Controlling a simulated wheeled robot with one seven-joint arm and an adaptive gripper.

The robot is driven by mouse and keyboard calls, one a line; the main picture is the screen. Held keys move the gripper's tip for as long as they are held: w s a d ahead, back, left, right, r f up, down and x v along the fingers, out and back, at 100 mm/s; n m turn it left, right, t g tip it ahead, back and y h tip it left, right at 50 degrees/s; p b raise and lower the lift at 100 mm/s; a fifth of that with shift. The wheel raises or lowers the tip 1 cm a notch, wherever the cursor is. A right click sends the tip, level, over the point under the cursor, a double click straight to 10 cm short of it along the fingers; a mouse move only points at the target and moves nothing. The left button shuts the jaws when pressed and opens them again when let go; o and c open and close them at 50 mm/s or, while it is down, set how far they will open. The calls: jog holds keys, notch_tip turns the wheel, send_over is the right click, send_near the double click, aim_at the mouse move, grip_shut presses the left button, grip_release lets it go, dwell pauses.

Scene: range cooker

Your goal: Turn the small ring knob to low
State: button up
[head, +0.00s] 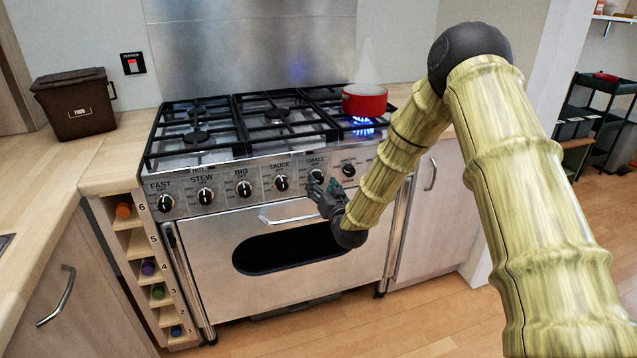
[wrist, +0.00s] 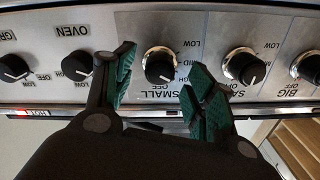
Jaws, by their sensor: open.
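The small ring knob (head: 316,176) is a dark round knob on the cooker's steel front panel, under the word SMALL. In the wrist view, which looks upside down, the small ring knob (wrist: 160,68) shows with OFF, MID and LOW printed around it. I cannot clearly tell where its pointer stands. My gripper (head: 322,190) is in front of the panel at this knob. In the wrist view my gripper (wrist: 164,84) is open, its green-padded fingers on either side of the knob with visible gaps. Nothing is held.
A red pot (head: 364,101) stands on the right burner over a blue flame (head: 362,122). The sauce knob (head: 281,183) and the oven knob (head: 348,170) flank the small knob. The oven door handle (head: 290,215) juts out below. A brown bin (head: 76,104) stands on the left counter.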

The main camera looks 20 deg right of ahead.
aim_at(319, 183)
jog(key=shift+w+a, duration=0.1)
jog(key=shift+w, duration=1.55)
jog(key=shift+c, duration=0.2)
jog(key=c, duration=1)
